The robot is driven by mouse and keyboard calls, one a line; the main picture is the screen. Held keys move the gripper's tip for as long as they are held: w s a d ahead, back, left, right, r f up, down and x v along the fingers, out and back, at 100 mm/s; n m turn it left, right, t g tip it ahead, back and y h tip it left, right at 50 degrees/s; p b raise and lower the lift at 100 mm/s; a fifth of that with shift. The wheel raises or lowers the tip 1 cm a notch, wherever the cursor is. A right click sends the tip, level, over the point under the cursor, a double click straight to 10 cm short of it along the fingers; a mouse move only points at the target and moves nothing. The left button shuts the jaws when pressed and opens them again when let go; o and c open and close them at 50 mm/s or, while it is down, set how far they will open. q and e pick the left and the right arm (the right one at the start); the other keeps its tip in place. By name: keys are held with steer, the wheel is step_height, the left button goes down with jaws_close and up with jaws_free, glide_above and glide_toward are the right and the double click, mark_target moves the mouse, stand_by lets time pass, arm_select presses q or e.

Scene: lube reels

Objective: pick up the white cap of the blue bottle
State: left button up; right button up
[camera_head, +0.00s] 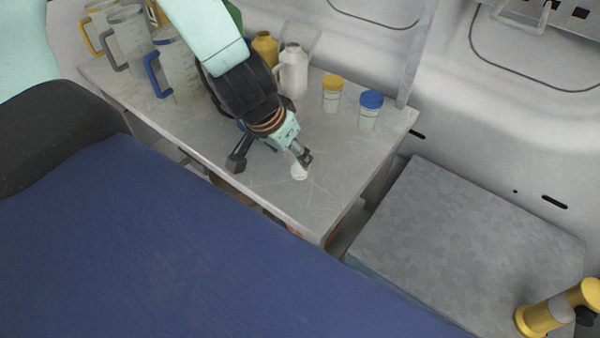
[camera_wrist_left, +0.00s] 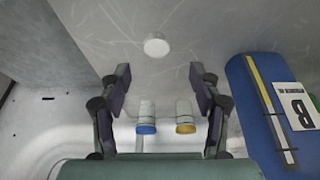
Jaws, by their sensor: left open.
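The white cap (camera_head: 299,173) is a small round disc on the grey tabletop near its front edge. It also shows in the left wrist view (camera_wrist_left: 156,47), centred between the finger lines and beyond the tips. My left gripper (camera_head: 270,160) is open and empty over the table. In the head view one fingertip is close to the cap; I cannot tell whether they touch. The left wrist view shows both fingers spread (camera_wrist_left: 160,85). The blue bottle (camera_wrist_left: 262,105), with a "B" label, is right of the fingers there; in the head view my gripper mostly hides it. My right gripper is not in view.
On the grey table (camera_head: 330,180) stand jars with yellow (camera_head: 333,80) and blue (camera_head: 371,98) lids, a white jug (camera_head: 293,72), a yellow bottle (camera_head: 265,47) and several handled jugs (camera_head: 180,75). A lower grey box (camera_head: 470,235) holds a yellow cylindrical object (camera_head: 545,316).

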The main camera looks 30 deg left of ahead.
arm_select(q)
steer(key=shift+w+d+f+b, duration=0.15)
steer(key=shift+w+f+b, duration=0.05)
steer(key=shift+f+b, duration=0.8)
steer(key=shift+w+d+f+b, duration=0.1)
steer(key=shift+w+f+b, duration=0.05)
steer(key=shift+f+b, duration=0.85)
steer(key=shift+b+x, duration=0.6)
steer(key=shift+x, duration=0.45)
steer(key=shift+c, duration=0.2)
steer(key=c, duration=0.8)
steer(key=shift+r, duration=0.1)
step_height(320, 180, up, 20)
steer(key=p, duration=1.7)
step_height(320, 180, up, 8)
steer(key=p, duration=0.2)
glide_above(298, 170)
steer(key=shift+s, duration=0.3)
